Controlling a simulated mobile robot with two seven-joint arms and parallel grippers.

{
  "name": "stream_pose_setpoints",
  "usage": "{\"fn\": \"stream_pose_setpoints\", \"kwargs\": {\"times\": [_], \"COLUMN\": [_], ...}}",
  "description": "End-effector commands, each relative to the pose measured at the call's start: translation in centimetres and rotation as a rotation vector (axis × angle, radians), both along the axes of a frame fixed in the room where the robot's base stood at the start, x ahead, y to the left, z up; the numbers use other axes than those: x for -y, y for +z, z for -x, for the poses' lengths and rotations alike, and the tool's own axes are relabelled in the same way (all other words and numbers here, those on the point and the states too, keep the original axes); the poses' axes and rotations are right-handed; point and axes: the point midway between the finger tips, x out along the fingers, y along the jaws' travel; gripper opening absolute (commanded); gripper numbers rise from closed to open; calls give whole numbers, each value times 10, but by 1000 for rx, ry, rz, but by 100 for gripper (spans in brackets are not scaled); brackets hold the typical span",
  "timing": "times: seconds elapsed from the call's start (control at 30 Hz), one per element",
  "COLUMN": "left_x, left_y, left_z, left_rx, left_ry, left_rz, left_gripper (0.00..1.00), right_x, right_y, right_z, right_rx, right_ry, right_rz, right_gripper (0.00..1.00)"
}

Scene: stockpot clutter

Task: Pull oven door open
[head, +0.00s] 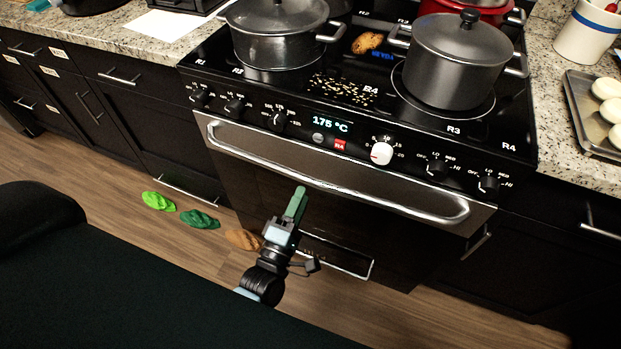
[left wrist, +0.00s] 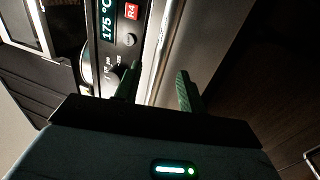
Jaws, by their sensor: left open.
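The oven door (head: 252,182) is shut, a dark front below the control panel. Its long silver handle (head: 390,203) runs across the top of the door. My left gripper (head: 297,203) is in front of the door, with its green fingers just below the handle in the head view. In the left wrist view the left gripper (left wrist: 158,88) is open, and the pale handle bar (left wrist: 157,50) runs up between the lines of its two fingers. I cannot tell whether the fingers touch the handle. My right gripper is not in view.
Dark pots (head: 460,60) stand on the cooktop. The oven display (head: 330,125) reads 175 °C. Green and brown items (head: 199,219) lie on the wooden floor left of my gripper. A baking tray (head: 577,100) is on the right counter. Drawers flank the oven.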

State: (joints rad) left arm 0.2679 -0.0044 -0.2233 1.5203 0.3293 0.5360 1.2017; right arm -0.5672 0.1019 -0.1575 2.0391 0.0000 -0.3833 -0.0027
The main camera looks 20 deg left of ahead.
Motion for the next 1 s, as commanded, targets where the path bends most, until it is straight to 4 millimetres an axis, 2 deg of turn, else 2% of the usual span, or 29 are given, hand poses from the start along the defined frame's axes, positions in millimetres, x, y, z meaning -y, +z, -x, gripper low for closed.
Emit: {"fn": "stream_pose_setpoints", "kwargs": {"times": [0.1, 0.33, 0.5, 0.77, 1.0], "left_x": [1, 2, 2, 2, 2], "left_y": [7, 13, 14, 14, 14], "left_z": [-19, -48, -57, -57, -57], "left_rx": [3, 1, 0, -1, -1], "left_ry": [0, 0, 0, 0, 0], "left_rz": [0, -2, -1, -1, -1], "left_gripper": [40, 40, 40, 40, 10], "right_x": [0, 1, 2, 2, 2], "right_y": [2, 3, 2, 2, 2], "right_z": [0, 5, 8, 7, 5], "right_rx": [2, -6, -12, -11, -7], "right_ry": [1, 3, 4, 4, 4], "right_rz": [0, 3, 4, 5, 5], "right_gripper": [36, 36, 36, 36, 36]}}
